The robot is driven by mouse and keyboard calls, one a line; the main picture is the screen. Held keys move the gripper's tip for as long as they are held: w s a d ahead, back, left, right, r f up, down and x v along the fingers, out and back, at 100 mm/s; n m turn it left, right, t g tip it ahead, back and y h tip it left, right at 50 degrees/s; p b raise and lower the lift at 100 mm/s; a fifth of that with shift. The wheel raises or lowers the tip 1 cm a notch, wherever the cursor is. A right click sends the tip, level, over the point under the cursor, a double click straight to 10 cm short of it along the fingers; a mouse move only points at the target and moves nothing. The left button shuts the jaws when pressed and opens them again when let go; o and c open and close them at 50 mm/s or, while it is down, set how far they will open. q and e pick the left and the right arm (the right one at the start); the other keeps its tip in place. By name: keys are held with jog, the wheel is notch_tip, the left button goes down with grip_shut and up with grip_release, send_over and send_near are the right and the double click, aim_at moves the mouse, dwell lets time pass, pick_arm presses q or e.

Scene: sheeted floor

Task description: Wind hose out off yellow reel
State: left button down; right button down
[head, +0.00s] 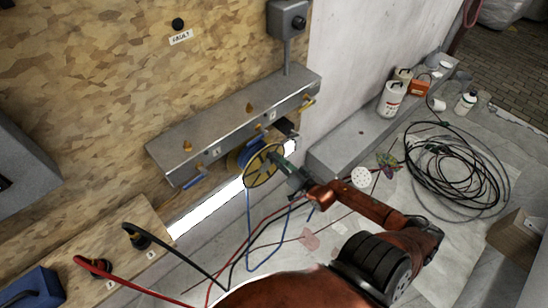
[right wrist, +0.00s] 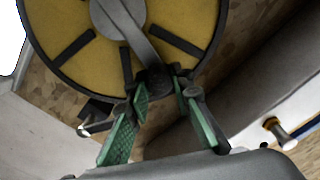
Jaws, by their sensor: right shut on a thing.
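The yellow reel (head: 264,167) is mounted under a grey metal shelf on the wooden wall. Blue hose (head: 249,222) hangs from it in a loop down to the floor. In the right wrist view the reel's yellow face (right wrist: 75,55) has dark spokes and a grey crank arm (right wrist: 122,18). My right gripper (head: 284,166) is at the reel's right side. Its green-padded fingers (right wrist: 155,95) are shut on the dark crank knob (right wrist: 154,80) at the end of the crank arm. My left gripper is not in view.
The grey shelf (head: 235,120) with several valves sits just above the reel. Red and black hoses (head: 236,268) run across the floor below. A black cable coil (head: 455,170), white containers (head: 392,98) and a cardboard box (head: 515,236) lie to the right.

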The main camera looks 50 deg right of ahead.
jog(key=shift+f, duration=0.1)
jog(key=c, duration=1.7)
grip_release()
jog(key=s, duration=0.4)
jog(key=s+a, duration=0.1)
jog(key=s, duration=0.7)
jog(key=shift+a, duration=0.3)
jog(key=shift+d, duration=0.1)
